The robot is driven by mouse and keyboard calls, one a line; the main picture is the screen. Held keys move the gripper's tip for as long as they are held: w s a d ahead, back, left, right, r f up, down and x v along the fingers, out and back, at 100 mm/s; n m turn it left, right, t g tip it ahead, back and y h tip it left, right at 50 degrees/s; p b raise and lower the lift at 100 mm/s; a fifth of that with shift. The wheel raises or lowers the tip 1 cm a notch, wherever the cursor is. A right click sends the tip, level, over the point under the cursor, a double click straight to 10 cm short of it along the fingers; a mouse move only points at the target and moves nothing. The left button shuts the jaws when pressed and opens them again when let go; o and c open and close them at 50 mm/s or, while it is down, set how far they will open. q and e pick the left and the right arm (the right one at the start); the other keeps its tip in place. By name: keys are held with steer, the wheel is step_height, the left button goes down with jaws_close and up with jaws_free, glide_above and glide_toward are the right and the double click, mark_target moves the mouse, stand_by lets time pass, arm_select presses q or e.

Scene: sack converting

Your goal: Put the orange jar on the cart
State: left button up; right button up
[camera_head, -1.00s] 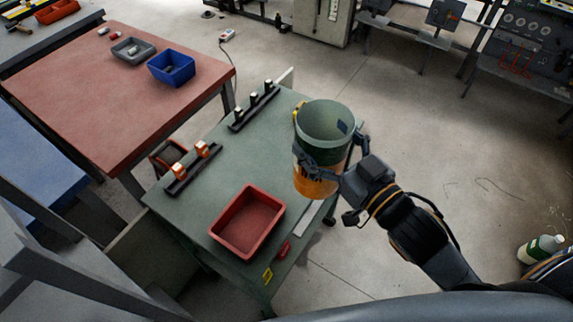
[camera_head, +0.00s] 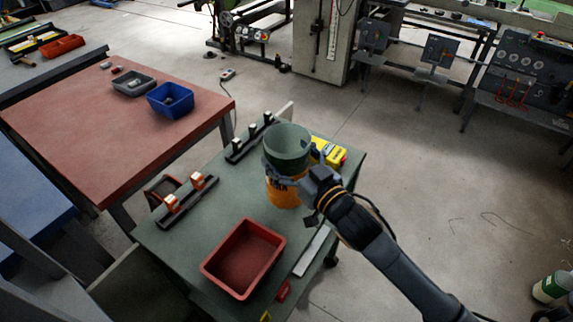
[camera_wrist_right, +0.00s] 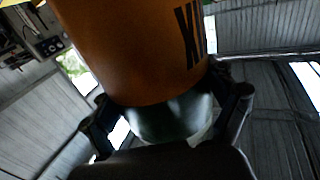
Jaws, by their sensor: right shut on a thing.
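The orange jar (camera_head: 283,192), orange below and dark green above with dark lettering, is upright over the right part of the green cart top (camera_head: 205,235). My right gripper (camera_head: 289,180) is shut around its middle, with the arm coming in from the lower right. In the right wrist view the jar's orange wall (camera_wrist_right: 140,50) fills the upper middle, between the two fingers of the right gripper (camera_wrist_right: 165,105). I cannot tell whether the jar's base touches the cart. My left gripper is not in view.
On the cart are a red bin (camera_head: 242,258), a yellow item (camera_head: 329,152) close beside the jar, a black rack with orange pieces (camera_head: 187,201) and another black rack (camera_head: 250,138). A red table (camera_head: 110,130) with small bins stands left. Open floor lies right.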

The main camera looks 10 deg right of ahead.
steer(key=shift+w+a+f, duration=0.1)
steer(key=shift+w+f, duration=0.1)
steer(key=shift+f, duration=1.75)
steer(key=o, duration=1.5)
steer(key=shift+f, duration=0.1)
steer(key=shift+b+v, duration=0.8)
steer(key=shift+v, duration=5.2)
